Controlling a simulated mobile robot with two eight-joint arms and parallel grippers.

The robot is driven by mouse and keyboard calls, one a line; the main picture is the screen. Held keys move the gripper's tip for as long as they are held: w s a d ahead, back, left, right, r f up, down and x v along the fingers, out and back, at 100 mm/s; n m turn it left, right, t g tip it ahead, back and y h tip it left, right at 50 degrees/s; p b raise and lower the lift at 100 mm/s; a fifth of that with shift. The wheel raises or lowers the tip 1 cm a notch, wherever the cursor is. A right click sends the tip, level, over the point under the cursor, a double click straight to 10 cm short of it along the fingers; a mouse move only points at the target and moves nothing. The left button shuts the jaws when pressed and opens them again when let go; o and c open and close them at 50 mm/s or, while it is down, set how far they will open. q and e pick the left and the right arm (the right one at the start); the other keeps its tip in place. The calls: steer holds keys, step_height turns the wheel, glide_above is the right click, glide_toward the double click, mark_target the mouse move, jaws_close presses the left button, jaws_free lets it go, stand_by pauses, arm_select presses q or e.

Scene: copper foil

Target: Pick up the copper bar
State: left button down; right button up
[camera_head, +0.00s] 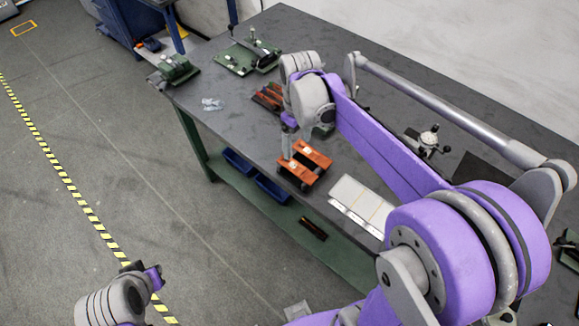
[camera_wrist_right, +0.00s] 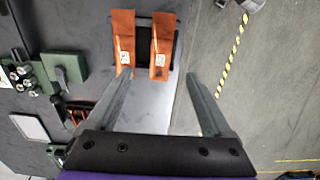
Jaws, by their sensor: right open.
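Two orange-copper bars with white labels lie side by side on a dark holder near the table's front edge: the left one (camera_wrist_right: 122,35) and the right one (camera_wrist_right: 162,50) in the wrist view. They also show in the head view as the copper bars (camera_head: 313,154). My right gripper (camera_wrist_right: 160,76) is open and empty. In the wrist view its left finger overlaps the near end of the left bar, and its right finger lies right of the right bar, over the floor. My left gripper (camera_head: 150,275) is at the lower left, away from the table; its jaws are unclear.
The grey table (camera_head: 235,110) also holds darker copper-coloured pieces (camera_head: 268,97), a white box (camera_head: 360,203), green fixtures (camera_head: 247,56) and a dial instrument (camera_head: 428,140). Blue bins (camera_head: 272,188) stand on the shelf below. Floor at the left is clear.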

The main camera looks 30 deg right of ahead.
mark_target(297, 168)
step_height(297, 168, down, 4)
steer(key=shift+s+d+r, duration=0.1)
steer(key=shift+s, duration=0.05)
steer(key=shift+f, duration=2.8)
steer(key=shift+s, duration=0.1)
jaws_close()
